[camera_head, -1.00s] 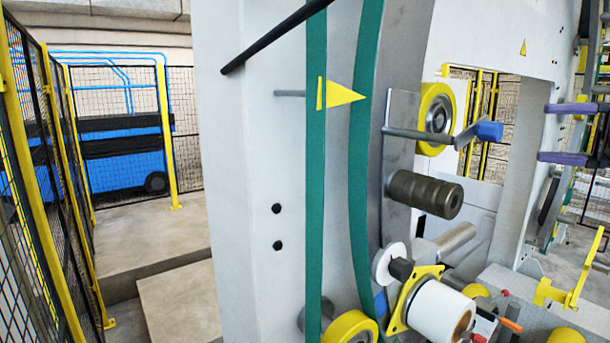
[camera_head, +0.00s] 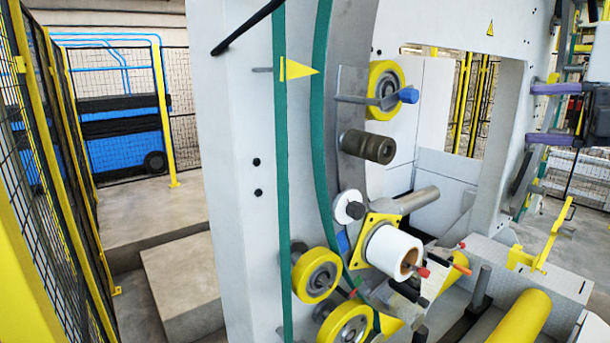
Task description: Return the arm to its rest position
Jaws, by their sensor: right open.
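My right gripper (camera_head: 548,114) is at the right edge of the head view. Its two purple fingers point left, one above the other, with a clear gap between them. It is open and empty, in front of the grey wall of the wrapping machine. Part of its dark body and white arm shows at the edge; the rest of the arm is out of frame. My left gripper is not in view.
The machine's ring (camera_head: 345,110) stands in the middle, with yellow rollers (camera_head: 317,275) and a white wrap roll (camera_head: 394,251). A yellow bracket (camera_head: 545,245) and a yellow roller (camera_head: 518,322) are lower right. Mesh fencing (camera_head: 45,170) runs along the left.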

